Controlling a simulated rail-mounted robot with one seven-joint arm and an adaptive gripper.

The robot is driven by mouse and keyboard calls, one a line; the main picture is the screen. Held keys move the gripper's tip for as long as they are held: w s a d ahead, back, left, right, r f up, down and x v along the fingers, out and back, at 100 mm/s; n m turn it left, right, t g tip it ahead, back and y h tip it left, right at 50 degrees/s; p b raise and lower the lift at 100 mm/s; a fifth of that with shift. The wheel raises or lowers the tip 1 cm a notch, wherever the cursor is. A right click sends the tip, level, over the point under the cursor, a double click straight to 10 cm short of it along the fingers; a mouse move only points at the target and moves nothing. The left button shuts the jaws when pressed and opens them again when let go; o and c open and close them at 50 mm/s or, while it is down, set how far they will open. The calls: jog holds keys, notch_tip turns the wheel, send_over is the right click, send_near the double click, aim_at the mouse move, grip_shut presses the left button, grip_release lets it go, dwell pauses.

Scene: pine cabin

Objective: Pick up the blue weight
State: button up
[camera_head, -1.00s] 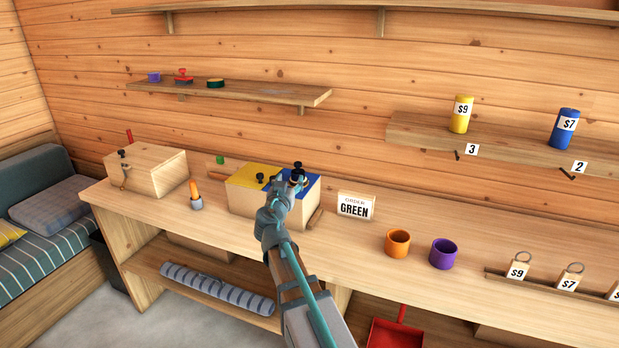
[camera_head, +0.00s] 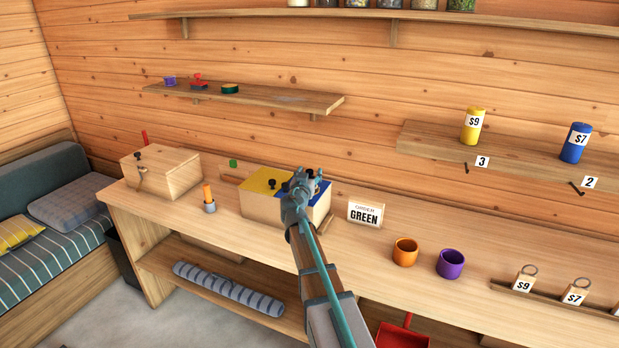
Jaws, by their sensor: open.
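My gripper (camera_head: 304,182) is seen from behind, over the blue half of a wooden box's top. The box (camera_head: 264,208) stands on the workbench; its top has a yellow half (camera_head: 256,184) with a black knob and a blue half (camera_head: 321,197) partly hidden by my gripper. I cannot make out a separate weight there. A blue cylinder (camera_head: 573,152) tagged $7 stands upright on the right wall shelf, far from my gripper. I cannot tell whether it is the blue weight. My gripper is open, with nothing visibly held.
A "GREEN" order sign (camera_head: 365,214) stands right of the box. Orange (camera_head: 405,257) and purple (camera_head: 450,266) cups are farther right. A yellow cylinder (camera_head: 470,137) shares the shelf (camera_head: 520,163). A lidded box (camera_head: 160,173) and an orange-handled item (camera_head: 208,198) stand left.

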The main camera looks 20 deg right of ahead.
jog(key=shift+d, duration=0.1)
grip_shut()
jog(key=shift+w+r, duration=0.1)
dwell(0.5)
